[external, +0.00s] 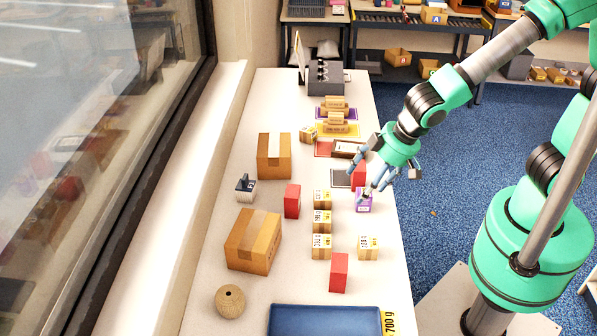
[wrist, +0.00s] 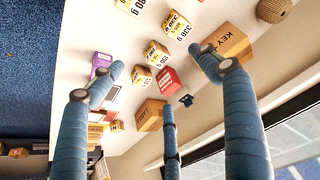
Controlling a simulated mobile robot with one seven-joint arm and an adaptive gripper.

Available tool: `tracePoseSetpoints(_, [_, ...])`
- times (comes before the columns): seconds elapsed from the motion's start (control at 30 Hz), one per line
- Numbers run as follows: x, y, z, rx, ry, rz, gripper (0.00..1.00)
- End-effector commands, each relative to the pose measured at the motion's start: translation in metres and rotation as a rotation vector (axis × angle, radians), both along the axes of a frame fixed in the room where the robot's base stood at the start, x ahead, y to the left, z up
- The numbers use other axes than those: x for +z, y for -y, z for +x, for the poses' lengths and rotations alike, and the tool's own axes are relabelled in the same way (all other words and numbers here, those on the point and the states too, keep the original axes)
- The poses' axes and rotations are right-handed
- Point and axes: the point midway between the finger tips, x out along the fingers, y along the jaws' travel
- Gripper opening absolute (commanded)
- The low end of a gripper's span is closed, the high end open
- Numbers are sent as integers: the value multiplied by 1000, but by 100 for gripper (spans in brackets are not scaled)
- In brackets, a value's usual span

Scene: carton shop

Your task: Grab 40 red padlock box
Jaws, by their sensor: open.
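Several red boxes stand on the white table. One red box (external: 292,200) stands upright between two cartons, another red box (external: 339,272) is near the blue tray, and a third red box (external: 358,176) is partly hidden behind my fingers. No number or padlock mark can be read on them. My gripper (external: 369,182) is open and empty, over the table's right side near the purple box (external: 363,200). In the wrist view my gripper (wrist: 158,76) has its fingers spread, with a red box (wrist: 169,80) visible between them and below.
Cartons (external: 252,242) (external: 274,157) stand on the left. Small yellow-labelled boxes (external: 322,222) stand in the middle. A blue tray (external: 325,307) is at the front, a round woven pot (external: 229,301) at front left. A dark rack (external: 325,78) stands at the back.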

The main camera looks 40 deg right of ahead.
Motion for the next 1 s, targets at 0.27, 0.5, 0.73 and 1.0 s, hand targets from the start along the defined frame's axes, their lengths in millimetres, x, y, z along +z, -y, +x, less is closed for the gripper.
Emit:
tracePoseSetpoints(0.27, [-42, -81, -60, 119, -18, -2, 77])
tracePoseSetpoints(0.5, [-63, -111, -90, 167, -26, -1, 77])
tracePoseSetpoints(0.73, [-65, -114, -93, 170, -27, 1, 77])
tracePoseSetpoints(1.0, [-68, -114, -92, 170, -28, 1, 77])
